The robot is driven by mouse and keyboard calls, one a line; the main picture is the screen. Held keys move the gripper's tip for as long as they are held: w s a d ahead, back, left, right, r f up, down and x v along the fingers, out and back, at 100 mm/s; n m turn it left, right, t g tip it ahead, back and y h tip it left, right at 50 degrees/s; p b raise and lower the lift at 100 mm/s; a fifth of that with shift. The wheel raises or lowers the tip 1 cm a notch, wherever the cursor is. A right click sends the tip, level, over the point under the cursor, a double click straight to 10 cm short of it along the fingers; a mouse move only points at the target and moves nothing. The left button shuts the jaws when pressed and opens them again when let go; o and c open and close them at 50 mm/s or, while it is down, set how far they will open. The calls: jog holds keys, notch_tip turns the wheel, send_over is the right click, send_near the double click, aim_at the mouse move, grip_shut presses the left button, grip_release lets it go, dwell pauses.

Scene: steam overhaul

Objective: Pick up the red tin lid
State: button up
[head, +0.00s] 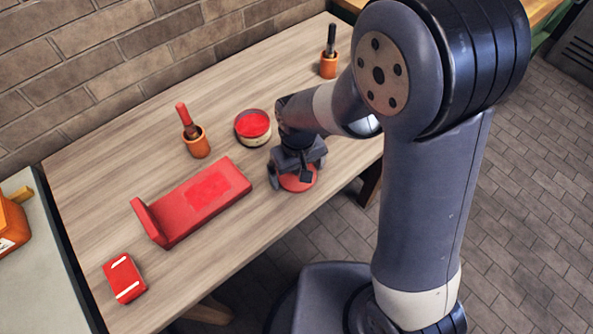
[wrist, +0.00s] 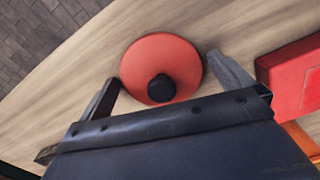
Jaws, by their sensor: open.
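The red tin lid (head: 299,181) is a round red disc lying on the wooden table, partly hidden by my gripper in the head view. My gripper (head: 294,178) is over the lid, pointing down. Its two fingers are spread apart, one at each side of the lid in the wrist view (wrist: 170,82), with nothing held between them. I cannot tell how far the fingertips are above the table.
A round tin with red contents (head: 253,127) stands close behind my gripper. A red L-shaped block (head: 197,205) lies to the left. Orange pots with handled tools (head: 197,143) (head: 329,66) and a red box (head: 124,278) stand on the table (head: 225,275). A brick wall bounds the back.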

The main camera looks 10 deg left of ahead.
jog(key=shift+c, duration=0.4)
jog(key=c, duration=0.6)
jog(key=shift+c, duration=0.2)
jog(key=shift+r, duration=0.1)
